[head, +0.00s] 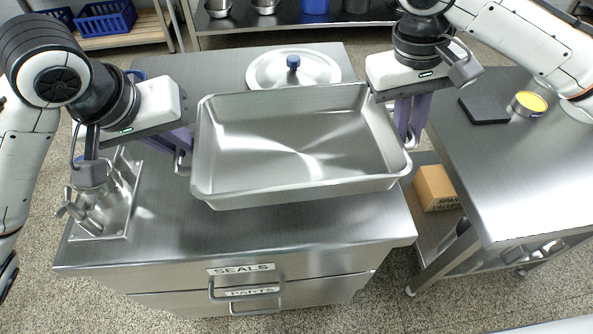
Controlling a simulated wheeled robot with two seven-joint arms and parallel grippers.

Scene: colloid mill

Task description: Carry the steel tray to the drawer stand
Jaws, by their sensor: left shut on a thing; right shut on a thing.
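The steel tray (298,145) is a wide, empty, shiny rectangular pan with a handle at each end. It is over the top of the drawer stand (240,232), whose drawers are labelled SEALS and PARTS. I cannot tell whether its bottom touches the stand top. My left gripper (183,150) is shut on the tray's left handle, and my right gripper (407,128) is shut on its right handle. The tray looks roughly level, and the fingertips are partly hidden.
A round steel lid (265,72) with a blue knob lies behind the tray. A metal clamp fixture (98,212) stands at the stand's left. At right, a steel table (510,170) holds a black block (484,110) and a yellow-topped tin (529,103). A cardboard box (436,188) sits below.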

